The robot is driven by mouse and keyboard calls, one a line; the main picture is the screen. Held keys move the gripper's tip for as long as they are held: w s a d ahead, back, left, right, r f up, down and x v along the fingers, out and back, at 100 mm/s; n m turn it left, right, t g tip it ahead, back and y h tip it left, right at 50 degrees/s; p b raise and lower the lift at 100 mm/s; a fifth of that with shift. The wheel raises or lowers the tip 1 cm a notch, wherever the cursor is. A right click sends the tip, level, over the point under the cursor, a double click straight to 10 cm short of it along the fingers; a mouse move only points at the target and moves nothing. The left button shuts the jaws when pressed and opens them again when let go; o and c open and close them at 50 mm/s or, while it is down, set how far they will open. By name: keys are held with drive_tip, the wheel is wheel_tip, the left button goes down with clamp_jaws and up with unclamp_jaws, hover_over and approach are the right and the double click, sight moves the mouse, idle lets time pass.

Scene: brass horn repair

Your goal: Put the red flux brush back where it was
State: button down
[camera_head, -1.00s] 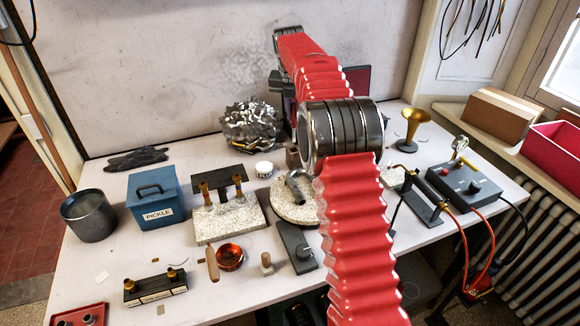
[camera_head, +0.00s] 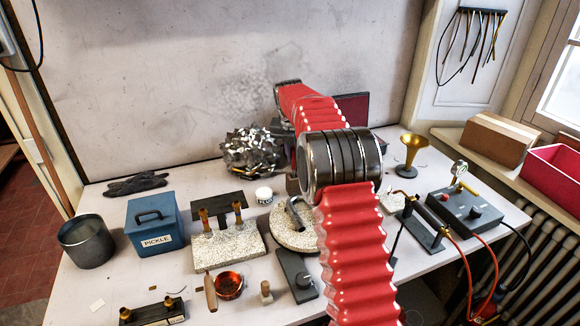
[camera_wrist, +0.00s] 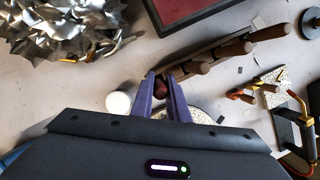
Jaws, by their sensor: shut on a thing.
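In the wrist view, my gripper (camera_wrist: 162,82) has its two purple-blue fingers close together on a small dark red thing (camera_wrist: 162,92), which looks like part of the red flux brush. Most of it is hidden between the fingers, so its lower end and whether it touches anything cannot be told. A white jar (camera_wrist: 118,102) stands just left of the fingers; it also shows in the head view (camera_head: 264,195). A small brown block or holder (camera_head: 292,184) stands right of the jar in the head view. My arm hides the gripper there.
A crumpled metal scrap pile (camera_wrist: 65,35) is close on the left. Wooden-handled tools (camera_wrist: 235,45) lie close on the right. A round speckled pad with a bent tube (camera_head: 295,212), a blue pickle box (camera_head: 152,225) and a brass horn bell (camera_head: 412,150) stand on the bench.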

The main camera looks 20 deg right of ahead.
sight(294, 169)
drive_tip(key=shift+f, duration=1.85)
drive_tip(key=c, duration=1.7)
unclamp_jaws()
drive_tip(key=v, duration=1.2)
